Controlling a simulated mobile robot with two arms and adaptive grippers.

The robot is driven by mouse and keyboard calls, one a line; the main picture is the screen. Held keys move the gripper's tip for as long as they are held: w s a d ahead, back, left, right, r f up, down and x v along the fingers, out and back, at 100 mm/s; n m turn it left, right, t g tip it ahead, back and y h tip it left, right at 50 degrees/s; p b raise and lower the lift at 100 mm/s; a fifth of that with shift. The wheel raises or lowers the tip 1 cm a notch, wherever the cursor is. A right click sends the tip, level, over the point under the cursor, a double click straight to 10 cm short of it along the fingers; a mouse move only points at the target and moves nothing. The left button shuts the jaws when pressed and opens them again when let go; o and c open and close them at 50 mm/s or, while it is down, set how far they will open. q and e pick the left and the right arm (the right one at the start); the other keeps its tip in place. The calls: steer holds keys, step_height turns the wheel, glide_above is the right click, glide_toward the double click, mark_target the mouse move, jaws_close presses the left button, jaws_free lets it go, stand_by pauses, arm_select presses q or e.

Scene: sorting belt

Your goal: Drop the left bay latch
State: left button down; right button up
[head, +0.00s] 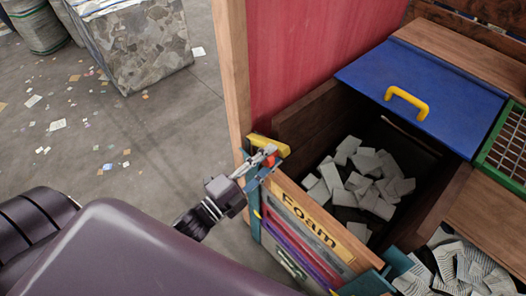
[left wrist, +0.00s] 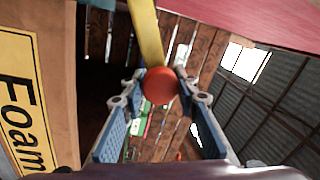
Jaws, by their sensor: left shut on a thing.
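The left bay latch (head: 265,143) is a yellow bar with a red knob (head: 270,149), at the corner of the Foam bay beside a wooden post. In the left wrist view the yellow bar (left wrist: 146,35) runs down to the red knob (left wrist: 162,86) between the blue finger pads. My left gripper (head: 262,160) is shut on the red knob. The Foam panel (head: 300,210) carries a yellow label and sits just right of the gripper. The latch's far end and mount are partly hidden. My right gripper is not in view.
The open bay behind the panel holds white foam pieces (head: 375,180). A blue lid (head: 425,90) with a yellow handle (head: 407,100) lies beyond. A wooden post (head: 232,75) and red panel (head: 300,50) stand close to the gripper. Littered floor (head: 120,130) is open at left.

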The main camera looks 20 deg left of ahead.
arm_select(q)
step_height(320, 180, down, 6)
steer(key=d+m+h+b, duration=0.1)
steer(key=m+b, duration=0.4)
steer(key=m, duration=0.1)
steer(key=shift+s+d+f, duration=0.2)
steer(key=shift+s, duration=0.1)
steer(key=shift+f, duration=0.1)
steer(key=c, duration=1.5)
jaws_free()
steer(key=shift+o, duration=0.2)
steer(key=v, duration=1.2)
steer(key=shift+r, duration=0.25)
